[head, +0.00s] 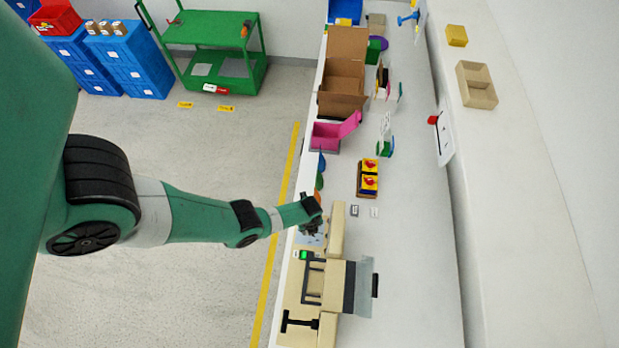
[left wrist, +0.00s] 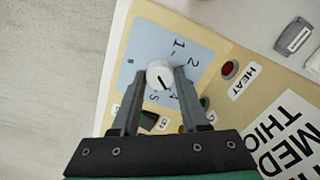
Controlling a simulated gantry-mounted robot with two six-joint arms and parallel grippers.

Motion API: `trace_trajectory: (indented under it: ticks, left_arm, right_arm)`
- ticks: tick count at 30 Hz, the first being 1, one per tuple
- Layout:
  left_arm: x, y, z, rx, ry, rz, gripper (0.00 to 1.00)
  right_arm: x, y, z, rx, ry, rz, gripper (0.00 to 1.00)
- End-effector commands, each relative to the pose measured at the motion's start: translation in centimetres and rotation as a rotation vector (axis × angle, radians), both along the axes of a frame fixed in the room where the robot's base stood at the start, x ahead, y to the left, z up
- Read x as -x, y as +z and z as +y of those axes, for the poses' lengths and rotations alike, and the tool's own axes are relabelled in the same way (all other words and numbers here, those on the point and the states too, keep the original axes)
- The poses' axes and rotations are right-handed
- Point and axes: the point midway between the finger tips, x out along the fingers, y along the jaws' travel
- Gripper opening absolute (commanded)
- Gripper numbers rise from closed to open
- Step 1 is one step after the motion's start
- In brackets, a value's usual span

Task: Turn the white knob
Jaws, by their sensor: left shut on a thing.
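The white knob (left wrist: 159,73) shows in the left wrist view, with a dark pointer line on its face. It sits on a light blue dial plate (left wrist: 150,42) with numbers around it. My left gripper (left wrist: 160,77) has one finger on each side of the knob and is shut on it. In the head view my left gripper (head: 312,222) is over the beige panel, and it hides the knob. The arm comes in from the left. My right gripper is in neither view.
A red button (left wrist: 230,69) labelled HEAT is right of the dial plate. In the head view, a beige machine (head: 336,235) stands on the long white counter. A yellow-and-red switch box (head: 368,179), a pink box (head: 326,137) and an open cardboard box (head: 345,68) stand farther along it.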

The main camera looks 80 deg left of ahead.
Motion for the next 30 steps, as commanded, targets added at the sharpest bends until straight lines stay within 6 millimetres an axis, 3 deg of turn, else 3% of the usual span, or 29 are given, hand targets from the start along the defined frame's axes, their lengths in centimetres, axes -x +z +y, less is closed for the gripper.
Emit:
trace_trajectory:
  ticks: [11,12,16,25,30]
  left_arm:
    - [0.1,-0.1,0.0,-0.001,-0.004,0.0,0.0]
    - [0.1,-0.1,0.0,-0.001,-0.003,0.0,0.51]
    - [0.0,-0.1,0.0,-0.001,-0.003,0.0,0.74]
    - [0.0,0.1,0.0,0.0,-0.003,0.0,0.74]
    - [-0.1,2.1,0.0,0.0,-0.005,-0.001,0.74]
  right_arm:
    - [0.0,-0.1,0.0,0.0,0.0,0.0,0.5]
    - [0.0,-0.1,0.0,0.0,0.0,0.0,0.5]
    - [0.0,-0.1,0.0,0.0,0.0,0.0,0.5]
    - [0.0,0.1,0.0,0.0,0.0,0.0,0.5]
    - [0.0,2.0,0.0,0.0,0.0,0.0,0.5]
